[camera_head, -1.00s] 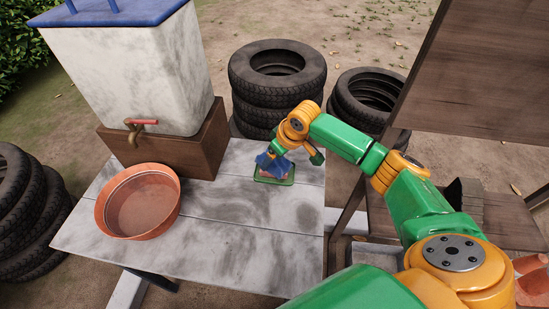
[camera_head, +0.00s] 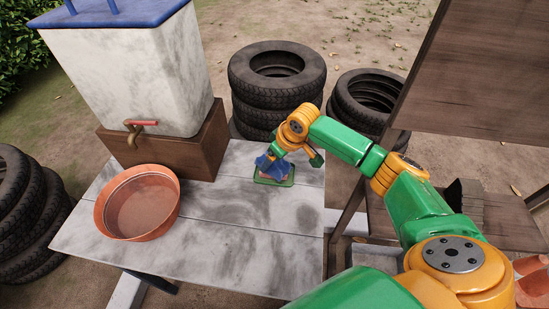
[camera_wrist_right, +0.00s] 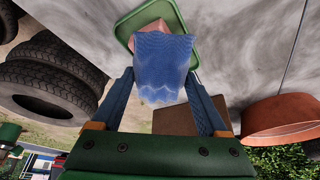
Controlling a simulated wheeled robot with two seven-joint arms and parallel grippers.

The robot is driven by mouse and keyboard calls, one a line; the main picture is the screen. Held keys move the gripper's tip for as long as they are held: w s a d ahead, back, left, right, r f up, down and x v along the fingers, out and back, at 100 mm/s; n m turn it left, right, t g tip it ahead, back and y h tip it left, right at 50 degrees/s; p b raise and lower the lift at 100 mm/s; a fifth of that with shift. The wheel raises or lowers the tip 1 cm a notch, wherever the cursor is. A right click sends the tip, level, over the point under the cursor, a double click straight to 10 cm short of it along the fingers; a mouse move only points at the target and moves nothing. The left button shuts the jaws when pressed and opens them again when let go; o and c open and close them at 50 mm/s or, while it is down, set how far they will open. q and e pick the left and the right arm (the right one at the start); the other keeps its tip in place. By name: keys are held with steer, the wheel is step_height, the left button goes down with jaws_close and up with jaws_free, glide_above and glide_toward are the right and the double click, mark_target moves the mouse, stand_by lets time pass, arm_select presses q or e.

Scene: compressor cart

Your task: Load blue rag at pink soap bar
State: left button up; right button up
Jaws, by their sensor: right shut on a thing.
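My right gripper (camera_head: 270,164) is low over the back right of the grey table, shut on the blue rag. The blue rag (camera_wrist_right: 163,65) hangs between the two fingers in the right wrist view; in the head view it is small and partly hidden by the gripper. A pink soap bar (camera_wrist_right: 149,30) lies in a green dish (camera_wrist_right: 178,14), and the rag covers part of the bar in the wrist view. The dish rim (camera_head: 274,184) also shows in the head view. I cannot tell whether the rag touches the soap. My left gripper is not in view.
A terracotta basin (camera_head: 139,231) stands at the table's left. Behind it is a white water tank (camera_head: 130,85) with a tap on a brown block (camera_head: 190,150). Stacked tyres (camera_head: 277,95) stand behind the table. The table's (camera_head: 235,245) front middle is clear.

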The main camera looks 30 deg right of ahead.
steer(key=shift+f, duration=0.35)
steer(key=shift+s, duration=0.1)
stand_by(1.6)
steer(key=shift+p, duration=0.3)
step_height(320, 180, up, 7)
steer(key=p, duration=0.8)
steer(key=shift+r, duration=0.15)
steer(key=shift+f, duration=0.2)
